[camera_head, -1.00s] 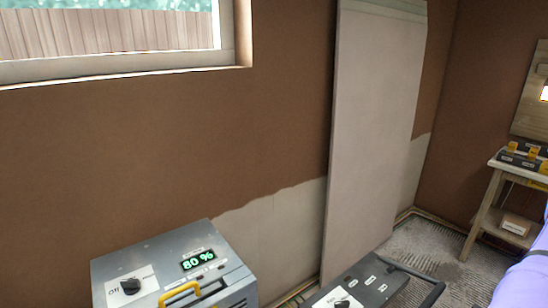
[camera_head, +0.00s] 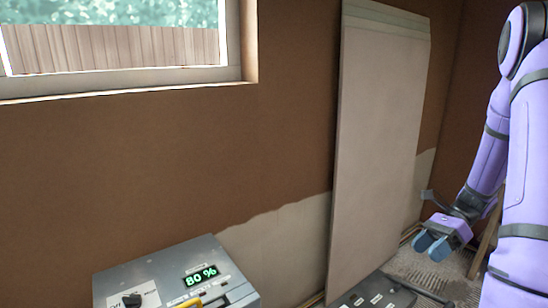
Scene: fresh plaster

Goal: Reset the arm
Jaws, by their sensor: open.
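My purple arm stands at the right edge of the head view, bent with its forearm hanging down. My gripper (camera_head: 433,247) is at its lower end, with blue-grey fingertips pointing down and left. It is open, and I see nothing between the fingers. It is in front of the floor near the foot of the pale leaning board, apart from the grey machines.
A grey machine (camera_head: 150,270) with a dial and a green "80 %" display stands at the lower left. A darker machine (camera_head: 375,293) is at the bottom right of centre. A tall pale board (camera_head: 380,140) leans on the brown wall (camera_head: 200,170). A window (camera_head: 120,45) is at upper left.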

